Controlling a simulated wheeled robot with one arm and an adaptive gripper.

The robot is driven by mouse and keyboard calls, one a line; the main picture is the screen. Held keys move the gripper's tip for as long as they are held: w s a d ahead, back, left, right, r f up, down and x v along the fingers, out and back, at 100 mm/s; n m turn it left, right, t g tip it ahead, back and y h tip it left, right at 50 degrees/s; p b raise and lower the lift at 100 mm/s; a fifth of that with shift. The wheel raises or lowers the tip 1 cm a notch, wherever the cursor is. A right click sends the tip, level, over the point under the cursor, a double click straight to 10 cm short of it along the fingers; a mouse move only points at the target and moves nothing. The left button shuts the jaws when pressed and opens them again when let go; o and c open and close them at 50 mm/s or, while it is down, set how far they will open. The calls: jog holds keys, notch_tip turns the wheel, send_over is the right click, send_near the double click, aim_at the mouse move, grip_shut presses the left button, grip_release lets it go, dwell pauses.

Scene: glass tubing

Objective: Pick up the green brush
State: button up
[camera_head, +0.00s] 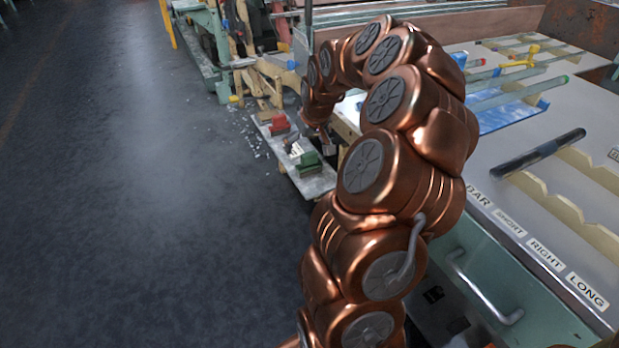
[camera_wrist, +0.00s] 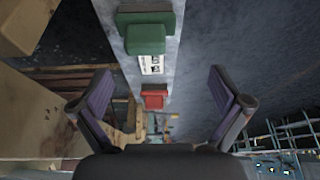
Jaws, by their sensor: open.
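The green brush (camera_head: 309,162) lies on a narrow grey board beside the workbench, at the board's near end. It looks like a blocky green piece. In the wrist view the green brush (camera_wrist: 146,38) is at the top, left of centre, beyond my fingertips. My gripper (camera_wrist: 160,84) is open with its two fingers spread wide and nothing held between them. It is apart from the brush. In the head view my gripper is mostly hidden by my own copper arm.
A red block (camera_head: 279,124) sits farther along the grey board (camera_head: 312,187); the red block also shows between my fingers in the wrist view (camera_wrist: 154,96). A small white label card (camera_wrist: 150,64) lies between. The workbench (camera_head: 520,215) stands right; open floor (camera_head: 150,200) is left.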

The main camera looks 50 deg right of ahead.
aim_at(308, 155)
jog(key=shift+s+d+f, duration=0.1)
jog(key=shift+d+f, duration=0.65)
jog(key=shift+d, duration=0.25)
jog(key=shift+d+f, duration=0.15)
jog(key=shift+f, duration=0.15)
jog(key=shift+a+b+x, duration=0.2)
jog(key=shift+b+x, duration=0.85)
jog(key=shift+x, duration=2.55)
jog(key=shift+s, duration=0.15)
jog(key=c, duration=1)
jog(key=shift+c, duration=0.2)
jog(key=shift+r, duration=0.1)
jog(key=shift+r+p, duration=0.65)
jog(key=shift+r, duration=1.25)
jog(key=shift+s+a+f, duration=0.15)
jog(key=shift+s+a, duration=0.45)
jog(key=shift+s, duration=0.2)
jog(key=s+a+r+p, duration=0.1)
jog(key=s+a, duration=0.6)
jog(key=s, duration=0.4)
jog(key=shift+s+a, duration=0.35)
jog(key=shift+a, duration=0.05)
